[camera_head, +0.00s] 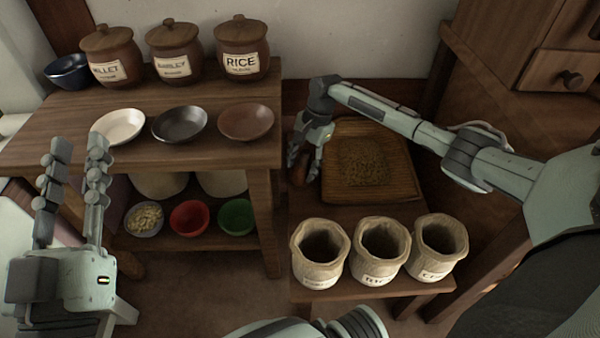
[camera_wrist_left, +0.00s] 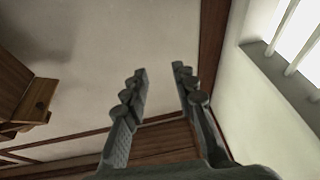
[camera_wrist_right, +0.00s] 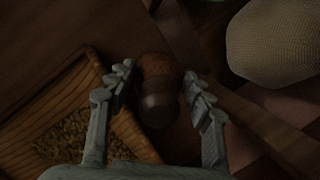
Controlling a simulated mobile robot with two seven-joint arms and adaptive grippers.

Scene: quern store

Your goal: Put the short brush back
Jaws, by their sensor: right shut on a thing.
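The short brush (camera_wrist_right: 157,88) is a stubby brown cylinder with a darker, greyish end. My right gripper (camera_wrist_right: 155,80) is shut on it, with a finger on either side. In the head view the brush (camera_head: 299,173) is mostly hidden by the right gripper (camera_head: 306,166), just left of the wooden tray (camera_head: 404,186). I cannot tell whether it touches the bench. My left gripper (camera_head: 79,148) is open and empty, in front of the shelf's left part; the left wrist view shows wall between its fingers.
The tray holds brown grain (camera_head: 365,160). Several cloth sacks (camera_head: 320,268) stand in front of it. On the left table (camera_head: 200,165) are lidded jars (camera_head: 242,50), shallow dishes (camera_head: 180,124) and a dark blue bowl (camera_head: 68,72). Coloured bowls (camera_head: 190,218) sit on its lower shelf.

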